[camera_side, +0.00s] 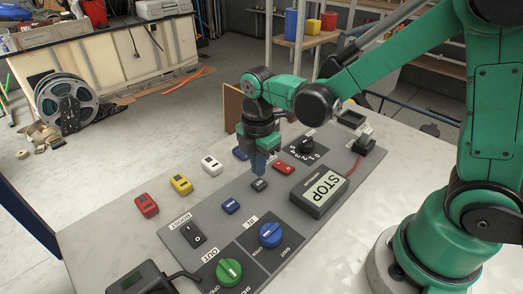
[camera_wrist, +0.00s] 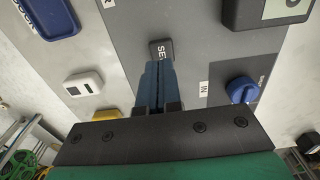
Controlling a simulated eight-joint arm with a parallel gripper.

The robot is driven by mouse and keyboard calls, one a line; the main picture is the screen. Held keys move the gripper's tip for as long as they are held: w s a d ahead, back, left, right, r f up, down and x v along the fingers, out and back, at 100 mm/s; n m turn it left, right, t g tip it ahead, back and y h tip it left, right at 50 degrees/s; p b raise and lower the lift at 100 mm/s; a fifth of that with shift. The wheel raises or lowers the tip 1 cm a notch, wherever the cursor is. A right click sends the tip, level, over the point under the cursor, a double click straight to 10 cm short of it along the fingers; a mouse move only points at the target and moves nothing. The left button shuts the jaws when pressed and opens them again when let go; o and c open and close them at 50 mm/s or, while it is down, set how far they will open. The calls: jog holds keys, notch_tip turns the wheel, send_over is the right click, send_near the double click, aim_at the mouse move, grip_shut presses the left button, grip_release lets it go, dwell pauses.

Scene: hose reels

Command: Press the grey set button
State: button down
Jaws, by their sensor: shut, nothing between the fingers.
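The grey set button (camera_side: 260,184) sits on the grey panel between a red button and a blue button in the side view. In the wrist view it shows as a dark grey block (camera_wrist: 160,48) with part of its SET lettering visible. My gripper (camera_side: 260,173) points down, with its blue fingers shut and empty. The fingertips are right at the button's edge, just above it in the side view. In the wrist view the fingertips (camera_wrist: 152,65) overlap the lower part of the button and hide some lettering. I cannot tell whether they touch it.
The red button (camera_side: 284,168) and blue button (camera_side: 231,206) are close on either side. White (camera_side: 212,165), yellow (camera_side: 181,184) and red (camera_side: 146,206) blocks line the table.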

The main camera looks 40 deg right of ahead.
aim_at(263, 183)
notch_tip(263, 183, up, 10)
dwell(0.4)
jog(key=shift+r, duration=0.1)
dwell(0.4)
jog(key=s+d+m+t, duration=0.2)
jog(key=m+t, duration=0.1)
jog(key=m, duration=0.6)
jog(key=s+d+f+m+t, duration=0.1)
jog(key=s+d+m+t, duration=0.1)
jog(key=m, duration=0.7)
jog(key=shift+s+f+t, duration=0.15)
jog(key=shift+s+t, duration=0.35)
jog(key=shift+t, duration=0.6)
